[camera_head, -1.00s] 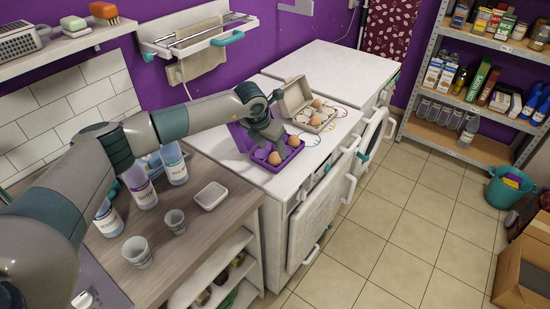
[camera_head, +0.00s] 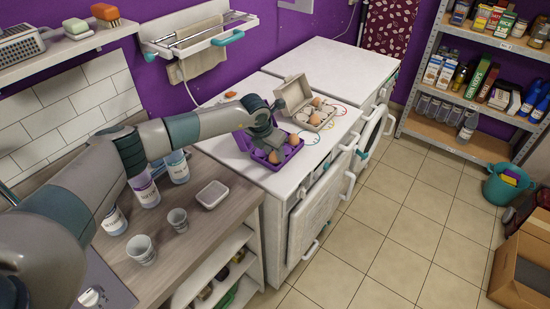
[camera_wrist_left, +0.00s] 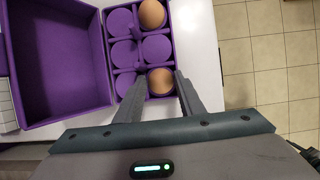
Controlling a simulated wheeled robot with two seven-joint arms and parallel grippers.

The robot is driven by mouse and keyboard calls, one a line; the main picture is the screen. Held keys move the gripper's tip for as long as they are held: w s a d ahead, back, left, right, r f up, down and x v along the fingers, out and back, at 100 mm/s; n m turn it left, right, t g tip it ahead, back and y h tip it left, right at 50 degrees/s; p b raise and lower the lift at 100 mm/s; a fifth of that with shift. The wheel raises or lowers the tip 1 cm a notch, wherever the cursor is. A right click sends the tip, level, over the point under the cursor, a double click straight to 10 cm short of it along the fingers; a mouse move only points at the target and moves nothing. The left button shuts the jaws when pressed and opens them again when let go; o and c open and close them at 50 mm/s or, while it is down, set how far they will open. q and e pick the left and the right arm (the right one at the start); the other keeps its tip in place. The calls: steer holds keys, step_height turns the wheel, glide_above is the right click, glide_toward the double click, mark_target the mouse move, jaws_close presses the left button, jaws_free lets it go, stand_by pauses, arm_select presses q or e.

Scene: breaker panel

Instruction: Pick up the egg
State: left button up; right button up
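The purple egg carton (camera_head: 243,142) lies open on the white counter, its lid toward the left in the wrist view (camera_wrist_left: 60,55). It holds two brown eggs in its right-hand column of cups, as the left wrist view shows. One egg (camera_wrist_left: 152,14) is at the far end. The other egg (camera_wrist_left: 160,81) is at the near end, between the fingertips of my left gripper (camera_wrist_left: 159,84). The fingers look spread, with the egg seen in the gap; contact is not clear. In the head view my left gripper (camera_head: 268,143) is over the carton. My right gripper is not in view.
A grey egg carton (camera_head: 327,124) with eggs stands open just behind the purple one. Cups (camera_head: 140,250), bottles and a small white dish (camera_head: 212,194) stand on the wooden counter near my arm. A wall rack (camera_head: 205,40) hangs behind.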

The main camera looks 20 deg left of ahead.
arm_select(q)
steer(key=c, duration=0.5)
